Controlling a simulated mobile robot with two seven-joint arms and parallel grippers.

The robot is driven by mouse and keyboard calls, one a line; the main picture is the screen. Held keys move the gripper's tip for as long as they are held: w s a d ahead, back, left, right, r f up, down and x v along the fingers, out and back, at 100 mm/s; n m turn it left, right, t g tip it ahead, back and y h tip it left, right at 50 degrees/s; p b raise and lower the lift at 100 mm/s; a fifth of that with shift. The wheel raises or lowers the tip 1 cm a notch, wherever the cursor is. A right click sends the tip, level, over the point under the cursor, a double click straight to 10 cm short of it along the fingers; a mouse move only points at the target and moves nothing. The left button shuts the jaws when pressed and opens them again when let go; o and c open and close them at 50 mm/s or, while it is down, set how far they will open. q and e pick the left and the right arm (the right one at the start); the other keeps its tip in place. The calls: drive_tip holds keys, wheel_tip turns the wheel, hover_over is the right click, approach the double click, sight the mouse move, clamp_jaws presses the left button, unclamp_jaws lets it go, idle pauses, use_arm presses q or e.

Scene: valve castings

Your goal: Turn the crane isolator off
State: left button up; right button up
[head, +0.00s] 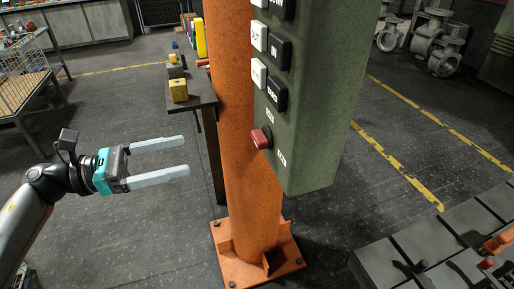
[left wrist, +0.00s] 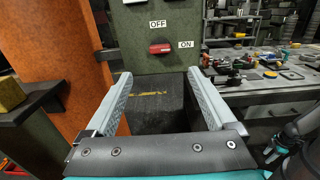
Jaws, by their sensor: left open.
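The isolator is a red handle (head: 262,137) low on a green control box (head: 318,110) fixed to an orange post. In the left wrist view the red handle (left wrist: 160,48) lies level, with an OFF label (left wrist: 157,23) above it and an ON label (left wrist: 186,44) at its right. My left gripper (head: 187,157) is open and empty, to the left of the post and apart from the handle. In the left wrist view the handle shows beyond and between the two fingers (left wrist: 147,68).
The orange post (head: 250,190) stands on a bolted base close to my left gripper. Behind is a dark bench (head: 203,98) with a yellow block (head: 178,90). Grey valve castings (head: 440,45) stand at the back right.

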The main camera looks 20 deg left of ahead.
sight(254, 139)
use_arm(q)
drive_tip(key=p+x, duration=0.1)
drive_tip(key=x, duration=1.2)
drive_tip(key=shift+w+d+r, duration=0.1)
drive_tip(key=shift+w, duration=0.05)
drive_tip(key=shift+x, duration=0.8)
use_arm(e)
drive_tip(key=shift+s+a+r, duration=0.7)
drive_tip(key=shift+s+a, duration=0.1)
drive_tip(key=shift+a, duration=0.05)
use_arm(q)
drive_tip(key=c, duration=1.4)
drive_tip(key=shift+p, duration=0.3)
use_arm(e)
drive_tip(key=shift+w+d, duration=0.15)
drive_tip(key=shift+d, duration=0.1)
